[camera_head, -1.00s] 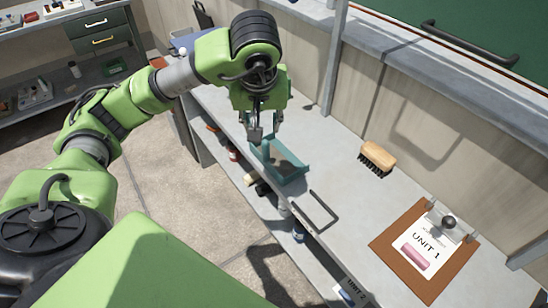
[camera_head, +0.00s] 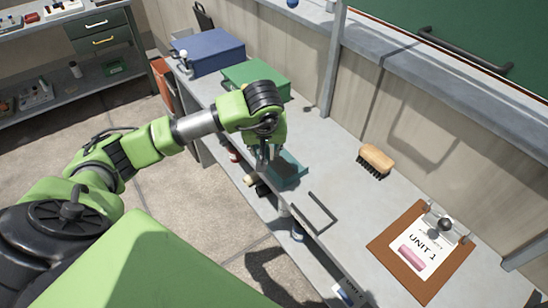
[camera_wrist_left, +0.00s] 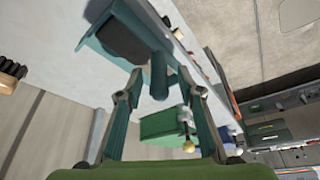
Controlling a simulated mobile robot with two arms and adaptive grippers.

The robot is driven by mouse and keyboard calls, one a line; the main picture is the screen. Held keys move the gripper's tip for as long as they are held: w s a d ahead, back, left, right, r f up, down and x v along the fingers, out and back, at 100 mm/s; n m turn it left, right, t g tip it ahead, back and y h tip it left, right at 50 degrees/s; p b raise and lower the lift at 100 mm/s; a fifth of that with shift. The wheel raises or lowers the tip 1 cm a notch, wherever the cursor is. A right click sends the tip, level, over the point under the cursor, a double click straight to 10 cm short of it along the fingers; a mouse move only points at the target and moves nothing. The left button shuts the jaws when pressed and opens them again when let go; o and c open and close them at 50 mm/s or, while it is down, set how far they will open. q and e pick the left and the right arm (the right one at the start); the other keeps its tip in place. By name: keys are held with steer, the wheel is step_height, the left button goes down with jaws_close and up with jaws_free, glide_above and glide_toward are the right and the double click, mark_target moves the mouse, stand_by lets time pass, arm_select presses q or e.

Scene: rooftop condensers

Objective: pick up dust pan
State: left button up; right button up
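The teal dust pan (camera_head: 290,172) lies on the grey bench near its front edge, partly hidden by my left gripper. In the left wrist view its pan (camera_wrist_left: 95,42) is at the upper left, with a dark patch inside. Its handle (camera_wrist_left: 158,78) points back between my fingers. My left gripper (camera_head: 264,160) is at the handle end of the pan in the head view. In the wrist view the gripper (camera_wrist_left: 160,85) is open, with a finger on each side of the handle and gaps showing. My right gripper is not in view.
A blue box (camera_head: 210,52) and a green box (camera_head: 255,77) stand behind the arm on the bench. A wooden brush (camera_head: 376,160) and a brown clipboard (camera_head: 400,265) lie to the right. A dark bar handle (camera_head: 315,212) is at the bench's front edge.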

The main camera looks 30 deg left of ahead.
arm_select(q)
steer(key=shift+f, duration=0.15)
jaws_close()
